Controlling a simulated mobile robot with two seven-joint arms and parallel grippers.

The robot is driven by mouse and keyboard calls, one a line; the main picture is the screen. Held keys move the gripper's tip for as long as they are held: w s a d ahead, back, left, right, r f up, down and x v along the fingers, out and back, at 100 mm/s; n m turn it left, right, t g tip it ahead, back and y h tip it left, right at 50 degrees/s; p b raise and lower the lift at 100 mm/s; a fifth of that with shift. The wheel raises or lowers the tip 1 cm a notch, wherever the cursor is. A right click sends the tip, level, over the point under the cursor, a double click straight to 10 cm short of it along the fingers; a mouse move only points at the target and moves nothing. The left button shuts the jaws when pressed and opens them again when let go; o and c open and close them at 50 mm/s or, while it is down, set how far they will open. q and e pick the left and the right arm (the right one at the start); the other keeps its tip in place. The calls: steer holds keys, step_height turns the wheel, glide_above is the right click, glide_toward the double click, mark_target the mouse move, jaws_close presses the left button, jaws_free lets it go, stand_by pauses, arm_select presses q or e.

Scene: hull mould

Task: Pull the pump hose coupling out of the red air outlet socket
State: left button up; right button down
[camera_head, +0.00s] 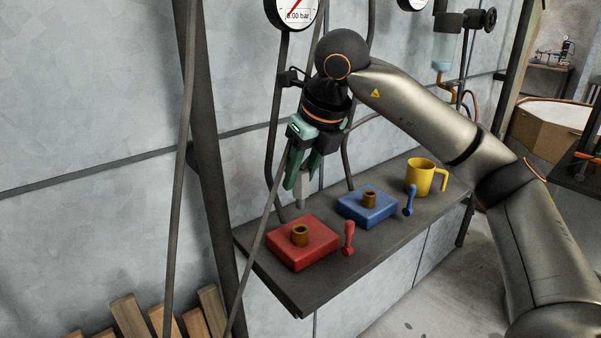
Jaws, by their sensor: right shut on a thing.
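The red air outlet block (312,250) sits on the dark shelf, with a brass socket (300,236) on top whose mouth shows empty. My right gripper (303,178) points down above and behind the red block. Its green fingers are shut on the grey pump hose coupling (303,198). The coupling's lower end hangs in the air, apart from the red socket. A thin dark hose (262,228) runs from near the gripper down to the lower left. My left gripper is not in view.
A blue block (366,208) with a brass socket stands to the right. A red lever (348,238) and a blue lever (409,199) stand beside the blocks. A yellow mug (421,177) is farther right on the shelf (300,299). Pipes and a gauge (292,12) are behind.

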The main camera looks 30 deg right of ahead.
steer(key=shift+r, duration=0.1)
steer(key=shift+r+p, duration=1.3)
steer(key=shift+r, duration=0.1)
steer(key=shift+r+p, duration=1.35)
steer(key=shift+r, duration=0.15)
step_height(320, 180, up, 2)
steer(key=shift+p, duration=0.9)
steer(key=shift+r, duration=0.5)
